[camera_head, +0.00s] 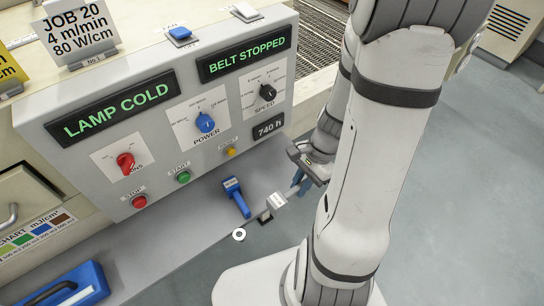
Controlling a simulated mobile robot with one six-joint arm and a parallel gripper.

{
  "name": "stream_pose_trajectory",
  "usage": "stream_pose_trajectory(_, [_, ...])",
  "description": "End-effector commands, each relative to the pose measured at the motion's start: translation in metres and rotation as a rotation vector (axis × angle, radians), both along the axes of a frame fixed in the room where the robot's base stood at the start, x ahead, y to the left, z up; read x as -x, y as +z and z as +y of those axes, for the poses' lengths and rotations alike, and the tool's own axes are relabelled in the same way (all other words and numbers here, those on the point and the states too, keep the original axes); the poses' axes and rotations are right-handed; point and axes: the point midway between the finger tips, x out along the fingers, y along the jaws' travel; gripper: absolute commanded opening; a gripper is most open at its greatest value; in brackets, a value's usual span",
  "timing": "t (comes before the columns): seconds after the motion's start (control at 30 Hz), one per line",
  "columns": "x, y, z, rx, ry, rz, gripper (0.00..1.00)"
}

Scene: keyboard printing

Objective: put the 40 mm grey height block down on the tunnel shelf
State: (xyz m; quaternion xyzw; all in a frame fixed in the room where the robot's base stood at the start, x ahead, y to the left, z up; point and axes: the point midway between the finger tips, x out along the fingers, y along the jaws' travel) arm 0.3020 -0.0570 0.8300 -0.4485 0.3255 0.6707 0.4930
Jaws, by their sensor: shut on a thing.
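My gripper (299,183) is at the centre right, beside the front of the control panel, with its blue fingers pointing down. It is shut on the grey height block. A small pale piece with print too small to read (278,200) shows just left of the fingertips. I take it to be the block, but its contact with the fingers is hard to make out. The grey shelf (165,245) runs along the foot of the panel. I cannot tell whether the block touches it.
A blue handheld tool (235,197) lies left of the gripper. A small black item (265,217) and a white ring (239,234) are nearby. A blue case (75,288) is at the lower left. The control panel (150,145) rises behind. The shelf's middle is clear.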

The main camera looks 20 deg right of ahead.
Motion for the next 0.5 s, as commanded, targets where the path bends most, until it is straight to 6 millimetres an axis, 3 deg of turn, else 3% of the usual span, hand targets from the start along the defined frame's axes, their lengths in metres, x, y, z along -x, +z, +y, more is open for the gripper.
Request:
stream_pose_trajectory(0.03, [-0.004,0.008,0.003,-0.003,0.002,0.006,0.00])
stream_pose_trajectory(0.2, [-0.021,0.005,0.008,0.002,0.004,0.006,0.00])
stream_pose_trajectory(0.5, [-0.090,0.000,0.030,0.003,0.004,0.002,0.00])
